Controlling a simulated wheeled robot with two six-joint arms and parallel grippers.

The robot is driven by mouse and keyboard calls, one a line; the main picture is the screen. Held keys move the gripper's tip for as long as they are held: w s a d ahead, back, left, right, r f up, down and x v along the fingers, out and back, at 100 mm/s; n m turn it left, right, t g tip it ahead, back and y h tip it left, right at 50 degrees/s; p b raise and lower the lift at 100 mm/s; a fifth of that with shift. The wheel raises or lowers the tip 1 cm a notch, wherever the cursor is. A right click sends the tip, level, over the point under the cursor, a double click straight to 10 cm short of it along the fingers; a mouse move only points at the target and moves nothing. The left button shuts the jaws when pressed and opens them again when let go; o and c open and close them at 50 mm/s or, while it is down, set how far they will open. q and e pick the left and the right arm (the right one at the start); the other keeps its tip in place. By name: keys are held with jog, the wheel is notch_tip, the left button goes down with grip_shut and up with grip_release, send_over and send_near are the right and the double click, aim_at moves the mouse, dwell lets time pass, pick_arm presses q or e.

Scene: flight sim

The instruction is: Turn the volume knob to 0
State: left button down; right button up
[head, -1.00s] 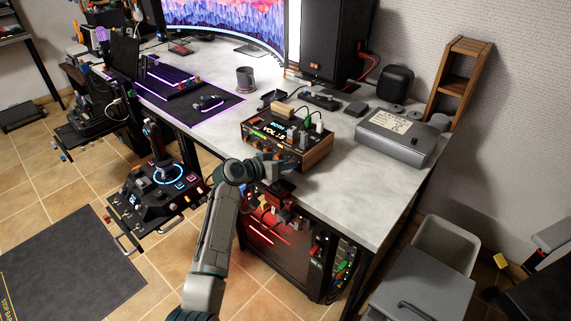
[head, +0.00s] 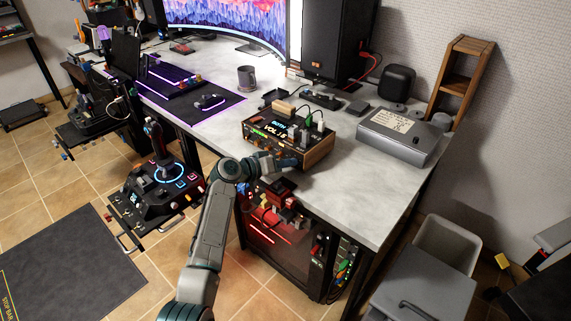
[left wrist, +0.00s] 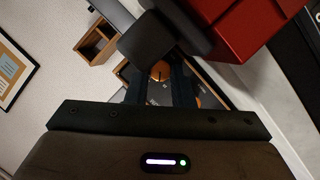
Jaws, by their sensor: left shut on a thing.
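The audio box (head: 319,152) with wooden sides stands near the front edge of the grey desk. Its lit display (head: 276,131) reads about VOL 15, in small digits. My left gripper (head: 293,162) is at the lower right of its front face, with the arm coming from below left. In the left wrist view the orange volume knob (left wrist: 160,71) sits between the two dark fingers of my left gripper (left wrist: 160,88), which is shut on it. In the head view the gripper hides the knob. My right gripper is not in view.
A grey metal case (head: 395,140) stands right of the box, a black speaker (head: 327,42) behind it, and a mug (head: 246,77) at the back left. A joystick panel (head: 157,190) is left of the arm. A computer case (head: 285,240) stands under the desk.

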pick_arm(q)
jog(key=c, duration=1.3)
grip_release()
jog(key=shift+o, duration=0.2)
jog(key=shift+s+a+r, duration=0.1)
jog(key=shift+s+a, duration=0.15)
jog(key=shift+a, duration=0.2)
jog(key=v, duration=0.9)
jog(key=shift+s+a+r+b, duration=0.15)
jog(key=shift+s+a+b, duration=0.1)
jog(key=shift+b, duration=0.15)
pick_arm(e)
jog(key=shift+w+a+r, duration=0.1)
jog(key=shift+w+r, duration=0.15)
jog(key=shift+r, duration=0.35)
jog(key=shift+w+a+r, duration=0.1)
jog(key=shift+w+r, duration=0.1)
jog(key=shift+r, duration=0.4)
